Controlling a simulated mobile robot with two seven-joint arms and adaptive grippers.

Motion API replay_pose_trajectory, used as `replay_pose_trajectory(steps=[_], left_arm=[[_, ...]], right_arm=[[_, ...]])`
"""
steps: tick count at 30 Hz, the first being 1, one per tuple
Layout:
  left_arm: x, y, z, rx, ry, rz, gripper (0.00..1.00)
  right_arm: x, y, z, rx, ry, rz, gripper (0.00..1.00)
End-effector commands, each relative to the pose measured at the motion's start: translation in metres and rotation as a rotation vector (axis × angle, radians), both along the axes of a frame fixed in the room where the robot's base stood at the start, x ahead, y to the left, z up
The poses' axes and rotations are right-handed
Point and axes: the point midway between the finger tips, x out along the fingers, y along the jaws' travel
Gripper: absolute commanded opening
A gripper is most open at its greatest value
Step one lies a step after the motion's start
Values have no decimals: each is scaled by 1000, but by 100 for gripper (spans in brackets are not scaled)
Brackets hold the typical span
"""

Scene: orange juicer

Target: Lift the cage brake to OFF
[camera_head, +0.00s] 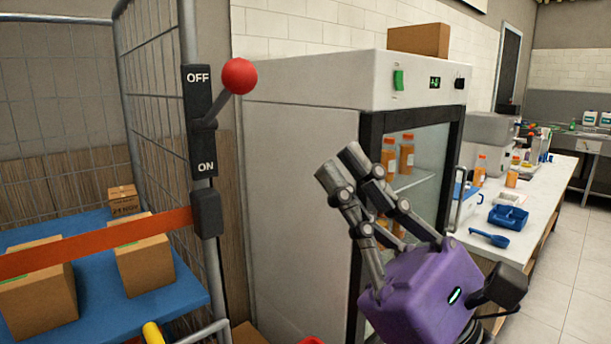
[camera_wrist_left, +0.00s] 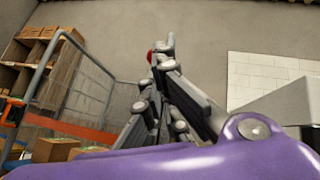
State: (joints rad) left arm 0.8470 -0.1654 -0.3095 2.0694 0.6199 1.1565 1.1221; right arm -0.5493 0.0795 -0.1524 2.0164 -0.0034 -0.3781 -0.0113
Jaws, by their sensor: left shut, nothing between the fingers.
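The cage brake is a black plate (camera_head: 199,120) on the cage's post, marked OFF at the top and ON at the bottom. Its grey lever (camera_head: 220,106) slants up and right from the pivot to a red ball knob (camera_head: 239,76), level with the OFF mark. My left gripper (camera_head: 341,168), with a purple body, is shut and empty. In the head view it is right of and below the knob, clear of it. In the left wrist view a little of the red knob (camera_wrist_left: 150,57) shows beside the fingertips (camera_wrist_left: 161,54), mostly hidden by them. My right gripper is not in view.
The wire cage (camera_head: 158,90) holds boxes (camera_head: 145,266) on a blue shelf (camera_head: 184,300) behind an orange strap (camera_head: 100,242). A grey fridge (camera_head: 300,200) stands behind my gripper. A counter (camera_head: 545,190) with a blue tray (camera_head: 508,217) is at the right.

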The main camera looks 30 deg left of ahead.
Motion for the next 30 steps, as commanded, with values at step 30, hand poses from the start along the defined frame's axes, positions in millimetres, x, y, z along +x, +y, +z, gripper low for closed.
replay_pose_trajectory(steps=[30], left_arm=[[32,-105,24,382,299,231,0]], right_arm=[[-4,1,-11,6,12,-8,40]])
